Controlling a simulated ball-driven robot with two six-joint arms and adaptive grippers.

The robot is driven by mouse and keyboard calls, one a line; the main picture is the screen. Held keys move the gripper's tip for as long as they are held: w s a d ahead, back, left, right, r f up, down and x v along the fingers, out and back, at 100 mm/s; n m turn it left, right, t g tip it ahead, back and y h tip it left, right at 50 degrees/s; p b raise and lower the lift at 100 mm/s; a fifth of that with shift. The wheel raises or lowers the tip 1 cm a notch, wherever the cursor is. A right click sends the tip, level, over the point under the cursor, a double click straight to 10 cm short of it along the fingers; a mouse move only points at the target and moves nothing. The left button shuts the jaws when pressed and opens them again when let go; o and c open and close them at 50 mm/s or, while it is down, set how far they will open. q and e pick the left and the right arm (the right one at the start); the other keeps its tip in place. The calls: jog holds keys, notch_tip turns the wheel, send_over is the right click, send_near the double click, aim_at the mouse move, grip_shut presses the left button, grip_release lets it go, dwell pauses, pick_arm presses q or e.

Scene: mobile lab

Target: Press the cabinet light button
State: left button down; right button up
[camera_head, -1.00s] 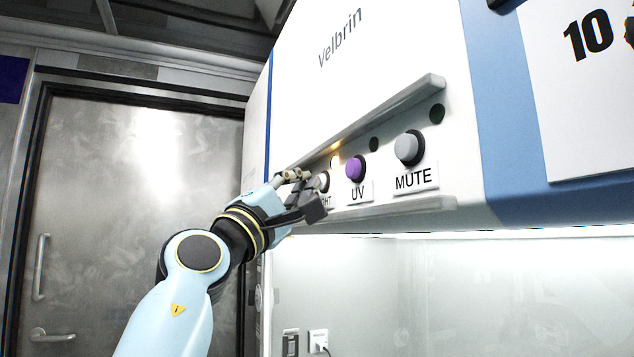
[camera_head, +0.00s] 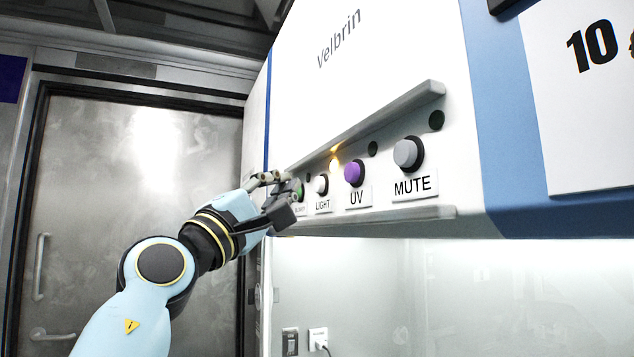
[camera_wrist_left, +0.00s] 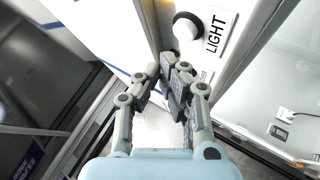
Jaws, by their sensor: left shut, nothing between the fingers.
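The cabinet light button (camera_head: 320,184) is a round white button above the LIGHT label on the cabinet's front panel. It stands uncovered in the head view and also shows at the top of the left wrist view (camera_wrist_left: 187,27), beside its label (camera_wrist_left: 216,32). My left gripper (camera_head: 284,187) is shut and empty, just left of the light button and apart from it. In the left wrist view its fingertips (camera_wrist_left: 173,68) are together below the button. My right gripper is not in view.
A green button (camera_head: 299,190) is partly hidden by my left gripper. The purple UV button (camera_head: 354,173) and grey MUTE button (camera_head: 408,153) are to the right. A ledge (camera_head: 370,128) juts out above the row. The cabinet interior below is brightly lit. A metal door (camera_head: 140,170) stands at left.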

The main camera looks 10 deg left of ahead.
pick_arm(q)
jog(key=s+a, duration=0.1)
jog(key=s+a+p, duration=0.1)
jog(key=a, duration=0.1)
dwell(0.9)
